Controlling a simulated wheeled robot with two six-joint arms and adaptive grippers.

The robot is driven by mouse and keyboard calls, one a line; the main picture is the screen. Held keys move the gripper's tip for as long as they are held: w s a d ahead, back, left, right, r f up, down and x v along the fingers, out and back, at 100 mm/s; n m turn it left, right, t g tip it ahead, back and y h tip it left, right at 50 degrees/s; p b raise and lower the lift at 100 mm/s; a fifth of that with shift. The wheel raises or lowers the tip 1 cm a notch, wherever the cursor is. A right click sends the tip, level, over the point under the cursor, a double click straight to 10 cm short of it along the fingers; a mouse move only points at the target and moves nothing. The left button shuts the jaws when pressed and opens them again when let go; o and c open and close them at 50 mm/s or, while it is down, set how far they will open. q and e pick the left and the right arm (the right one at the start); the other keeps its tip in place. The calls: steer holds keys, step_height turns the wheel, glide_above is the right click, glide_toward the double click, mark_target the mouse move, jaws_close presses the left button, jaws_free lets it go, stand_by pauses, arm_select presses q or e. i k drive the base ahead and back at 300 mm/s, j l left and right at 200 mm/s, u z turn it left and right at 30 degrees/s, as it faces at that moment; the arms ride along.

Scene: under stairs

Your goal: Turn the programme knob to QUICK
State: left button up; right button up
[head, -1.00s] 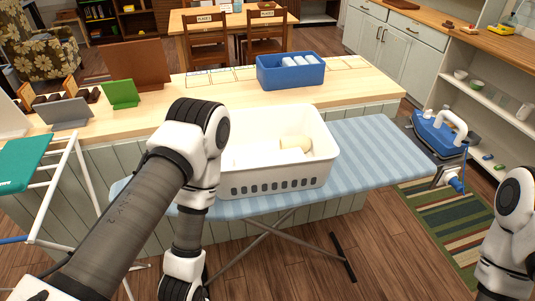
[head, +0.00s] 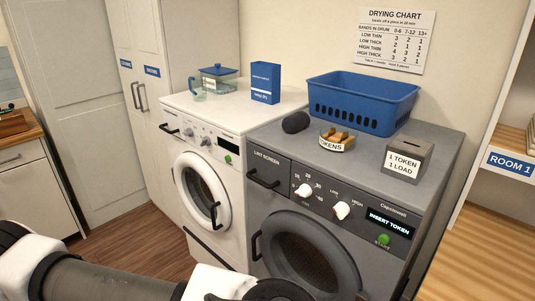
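A white washing machine (head: 240,123) stands left of a grey dryer (head: 268,139). Its front panel has two small knobs, a left one (head: 189,131) and a right one (head: 205,141), beside a small dark display and a green button (head: 228,159). The marks around these knobs are too small to read, so I cannot tell which is the programme knob, where it points or where QUICK is. Part of my arm crosses the bottom left, below and in front of the machines. Neither gripper's fingers show.
The dryer has two white knobs (head: 304,190) and a display (head: 390,221) reading INSERT TOKEN. On top are a blue basket (head: 362,103), a token dish (head: 337,146) and a token box (head: 406,159). A blue carton (head: 265,83) stands on the washer. A wooden counter (head: 480,245) is right.

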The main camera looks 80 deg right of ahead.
mark_target(189, 132)
steer(key=z, duration=2.55)
